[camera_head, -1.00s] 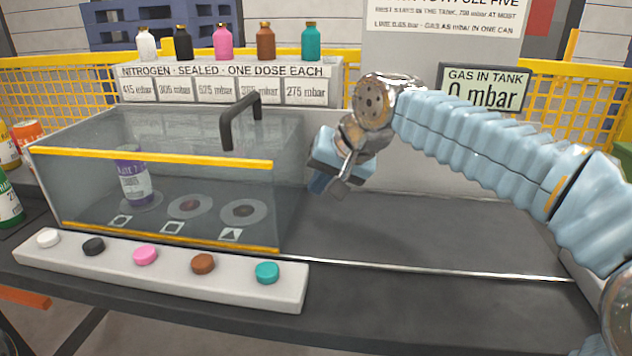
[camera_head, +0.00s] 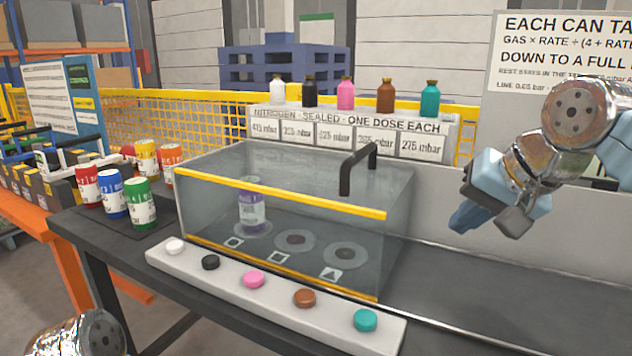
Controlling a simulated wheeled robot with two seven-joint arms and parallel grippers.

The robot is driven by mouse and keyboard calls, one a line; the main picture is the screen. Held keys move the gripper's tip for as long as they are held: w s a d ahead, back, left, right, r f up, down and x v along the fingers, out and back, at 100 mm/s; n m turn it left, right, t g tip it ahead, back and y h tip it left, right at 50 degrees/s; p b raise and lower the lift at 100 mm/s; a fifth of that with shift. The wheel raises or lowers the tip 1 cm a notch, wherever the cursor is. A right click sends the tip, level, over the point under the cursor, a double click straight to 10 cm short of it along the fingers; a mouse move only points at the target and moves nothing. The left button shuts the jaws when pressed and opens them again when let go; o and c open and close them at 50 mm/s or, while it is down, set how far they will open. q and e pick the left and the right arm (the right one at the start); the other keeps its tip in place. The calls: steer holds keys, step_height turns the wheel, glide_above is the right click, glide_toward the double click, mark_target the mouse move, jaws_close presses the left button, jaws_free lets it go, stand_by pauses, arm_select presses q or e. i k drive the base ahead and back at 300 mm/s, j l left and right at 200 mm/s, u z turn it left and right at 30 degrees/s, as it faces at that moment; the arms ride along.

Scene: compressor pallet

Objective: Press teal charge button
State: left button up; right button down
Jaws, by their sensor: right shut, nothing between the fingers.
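The teal charge button (camera_head: 365,320) is the rightmost of the row on the pale button bar (camera_head: 388,334) along the table's front edge. White, black, pink and brown buttons sit to its left. My right gripper (camera_head: 468,215) is shut and empty. It hangs above the table, right of the clear tank and up and right of the teal button, apart from it. A teal bottle (camera_head: 430,100) stands last on the nitrogen shelf. My left arm shows only as a metallic joint at the bottom left; its gripper is out of view.
The clear tank (camera_head: 330,235) has yellow edges and a black handle (camera_head: 358,168), and holds one purple can (camera_head: 251,208) on the left of several spots. Several colored cans (camera_head: 112,195) stand on a dark mat at left. The dark table (camera_head: 480,290) is clear at right.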

mark_target(365, 319)
steer(key=k+j, duration=0.7)
steer(key=k, duration=0.1)
